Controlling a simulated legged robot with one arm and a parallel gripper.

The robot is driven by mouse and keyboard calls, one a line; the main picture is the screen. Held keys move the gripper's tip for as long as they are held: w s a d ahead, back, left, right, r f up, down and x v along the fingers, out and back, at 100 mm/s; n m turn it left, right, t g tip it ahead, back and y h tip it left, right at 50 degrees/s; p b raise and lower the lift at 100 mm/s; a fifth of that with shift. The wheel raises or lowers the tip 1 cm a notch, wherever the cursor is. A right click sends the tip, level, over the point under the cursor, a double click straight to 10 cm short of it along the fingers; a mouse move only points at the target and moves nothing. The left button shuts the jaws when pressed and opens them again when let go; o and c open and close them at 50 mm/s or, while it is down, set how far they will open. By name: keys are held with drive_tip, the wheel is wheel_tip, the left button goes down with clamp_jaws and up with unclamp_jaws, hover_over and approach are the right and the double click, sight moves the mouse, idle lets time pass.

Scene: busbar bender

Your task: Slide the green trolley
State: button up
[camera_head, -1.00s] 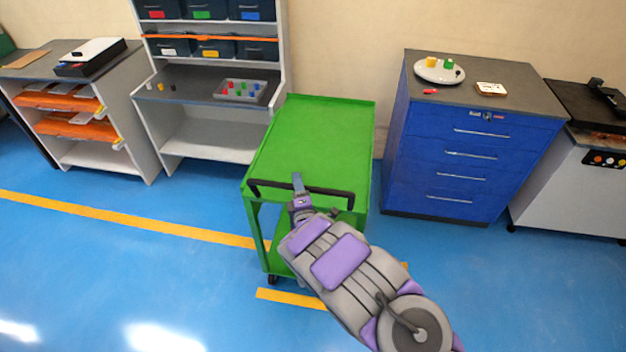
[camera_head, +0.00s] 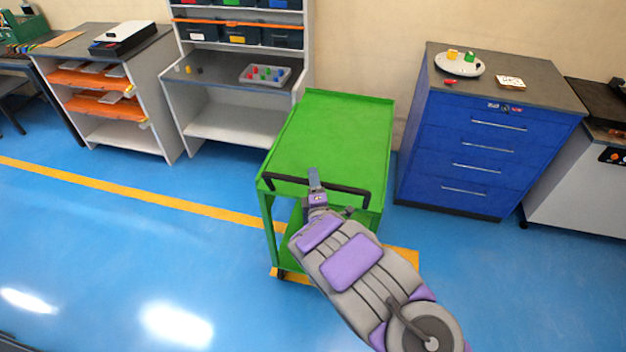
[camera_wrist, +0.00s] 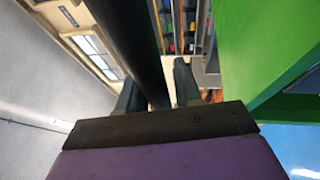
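The green trolley (camera_head: 330,135) stands in the middle of the head view, with a flat empty top and a lower shelf. Its black handle bar (camera_head: 345,188) runs along the near edge. My gripper (camera_head: 315,180) reaches over this bar. In the wrist view, the bar (camera_wrist: 128,40) passes between my two fingers (camera_wrist: 157,90), which stand apart on either side. A narrow gap shows between the bar and the right finger. The trolley's green side (camera_wrist: 265,40) fills the right of that view. My arm hides part of the lower shelf.
A blue drawer cabinet (camera_head: 470,150) stands right of the trolley, with a gap between. A shelf unit (camera_head: 235,125) with bins is behind left, close to the trolley. A yellow floor line (camera_head: 130,190) runs at left. The blue floor at front left is clear.

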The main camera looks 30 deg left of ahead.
drive_tip(key=shift+o, duration=1.4)
drive_tip(key=shift+w+f, duration=0.15)
drive_tip(key=p+v, duration=0.3)
drive_tip(key=v, duration=1.4)
